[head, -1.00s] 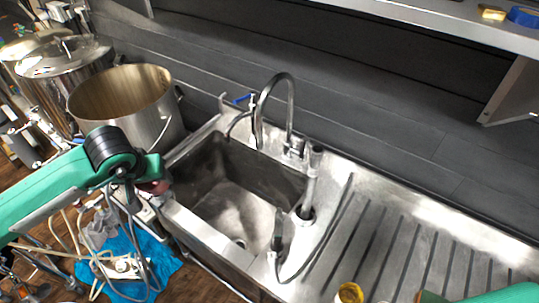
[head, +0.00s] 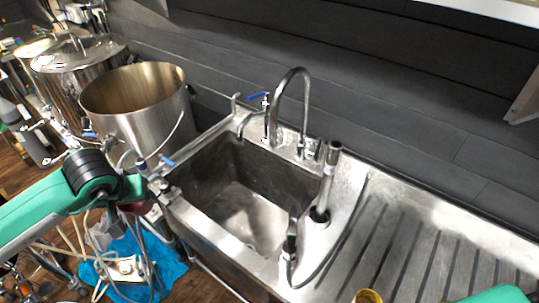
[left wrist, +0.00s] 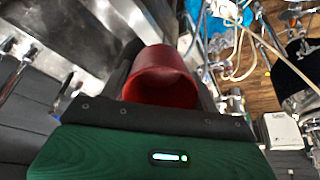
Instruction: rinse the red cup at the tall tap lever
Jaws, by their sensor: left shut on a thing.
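The red cup (left wrist: 160,78) fills the middle of the left wrist view, between the dark fingers of my left gripper. My left gripper (head: 138,198) is shut on it, just outside the sink's left front corner in the head view. Only a dark red bit of the cup (head: 134,208) shows there, mostly hidden by the gripper. The tall curved tap (head: 305,95) stands at the sink's back edge. A blue-handled lever (head: 259,97) sits just left of it. I see no water running. My right gripper is not in view.
The steel sink basin (head: 250,205) is empty, with a ribbed drainboard (head: 420,255) on its right. A large open pot (head: 145,115) stands to the left. A black hose and an upright pipe (head: 328,180) stand at the basin's right edge. Hoses and a blue cloth lie on the floor.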

